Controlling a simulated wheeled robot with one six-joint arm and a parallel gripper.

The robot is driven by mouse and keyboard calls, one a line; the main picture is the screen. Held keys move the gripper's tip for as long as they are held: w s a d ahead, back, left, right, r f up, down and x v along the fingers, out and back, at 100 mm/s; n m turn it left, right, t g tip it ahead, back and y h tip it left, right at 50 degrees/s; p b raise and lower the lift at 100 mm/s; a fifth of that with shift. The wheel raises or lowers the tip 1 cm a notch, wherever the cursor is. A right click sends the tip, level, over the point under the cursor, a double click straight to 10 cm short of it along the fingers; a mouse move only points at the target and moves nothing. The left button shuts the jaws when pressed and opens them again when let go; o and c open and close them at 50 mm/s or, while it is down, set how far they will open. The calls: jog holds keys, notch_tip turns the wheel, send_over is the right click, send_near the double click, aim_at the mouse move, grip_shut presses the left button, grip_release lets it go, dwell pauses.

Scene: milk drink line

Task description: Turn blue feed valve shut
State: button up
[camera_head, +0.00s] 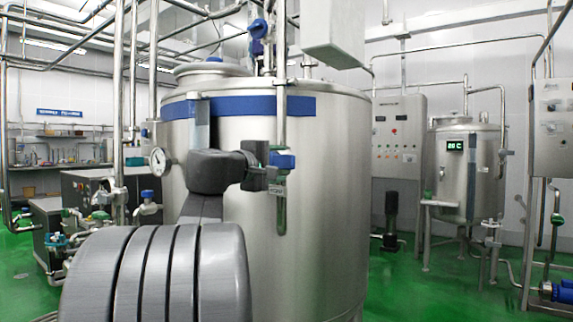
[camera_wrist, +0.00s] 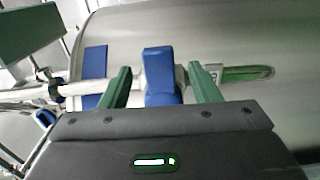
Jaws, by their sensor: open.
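The blue feed valve (camera_head: 283,160) is on a vertical steel pipe in front of the large steel tank (camera_head: 325,195). In the wrist view its blue handle (camera_wrist: 159,76) stands across the pipe, between my two green fingers. My gripper (camera_wrist: 158,68) is open, with one finger to each side of the handle and a visible gap on both sides. In the head view my gripper (camera_head: 270,173) is at the valve's height, and the dark wrist hides part of the tank behind it. A small tag hangs just below the valve.
A blue band (camera_head: 245,106) runs around the tank's upper part, and a round gauge (camera_head: 158,159) is on its left side. A control cabinet (camera_head: 400,135) and a smaller tank (camera_head: 466,170) stand to the right. Green floor (camera_head: 400,290) is open at right.

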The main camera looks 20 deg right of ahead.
aim_at(286, 163)
jog(key=v, duration=0.9)
jog(key=shift+p, duration=0.3)
jog(key=shift+d, duration=0.1)
jog(key=x, duration=1.3)
jog(key=shift+w+d+b, duration=0.25)
jog(key=shift+w+b, duration=0.05)
jog(key=shift+b, duration=0.05)
jog(key=shift+w, duration=0.1)
